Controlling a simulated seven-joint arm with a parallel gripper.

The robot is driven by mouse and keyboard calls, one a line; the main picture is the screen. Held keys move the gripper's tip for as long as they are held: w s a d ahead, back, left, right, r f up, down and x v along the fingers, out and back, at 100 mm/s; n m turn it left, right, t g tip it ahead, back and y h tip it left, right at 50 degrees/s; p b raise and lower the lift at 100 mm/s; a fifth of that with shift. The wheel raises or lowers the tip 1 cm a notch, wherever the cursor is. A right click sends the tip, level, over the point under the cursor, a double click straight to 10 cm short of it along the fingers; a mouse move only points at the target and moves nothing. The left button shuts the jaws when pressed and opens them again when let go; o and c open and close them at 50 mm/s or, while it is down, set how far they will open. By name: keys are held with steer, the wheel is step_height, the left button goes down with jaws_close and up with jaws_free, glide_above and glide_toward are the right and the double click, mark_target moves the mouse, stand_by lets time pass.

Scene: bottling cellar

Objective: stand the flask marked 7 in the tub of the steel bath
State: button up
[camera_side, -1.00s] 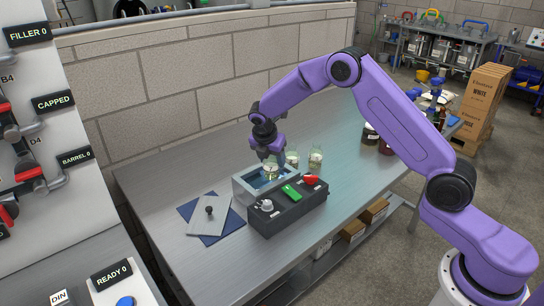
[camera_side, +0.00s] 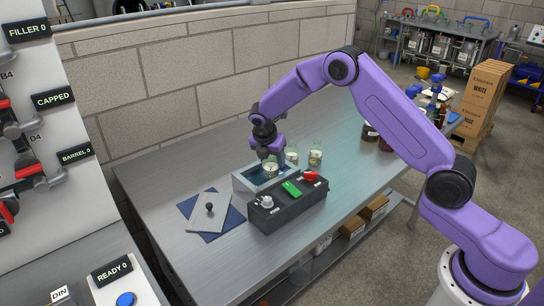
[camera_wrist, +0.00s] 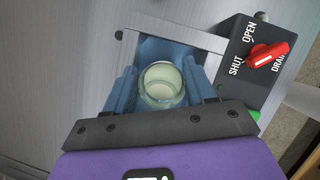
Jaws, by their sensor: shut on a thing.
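My gripper (camera_wrist: 163,92) is shut on a clear flask (camera_wrist: 162,82) with pale contents. In the wrist view its blue fingers flank the flask, which I see from above. No number can be read on it. In the side view the flask (camera_side: 270,171) hangs or stands upright at the steel bath (camera_side: 243,184), within the outline of the tub opening. The bath's rim (camera_wrist: 195,36) shows around the blue tub in the wrist view. Whether the flask's base touches the tub floor is hidden.
Two similar flasks (camera_side: 292,158) (camera_side: 315,157) stand close behind the bath. A dark control box with a red handle (camera_side: 311,175) and green button (camera_side: 291,188) adjoins its front. A grey lid with a knob (camera_side: 209,209) lies on a blue mat (camera_side: 226,229) at left. Dark jars (camera_side: 370,133) stand farther right.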

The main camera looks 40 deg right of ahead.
steer(key=shift+f, duration=0.7)
steer(key=shift+f, duration=0.1)
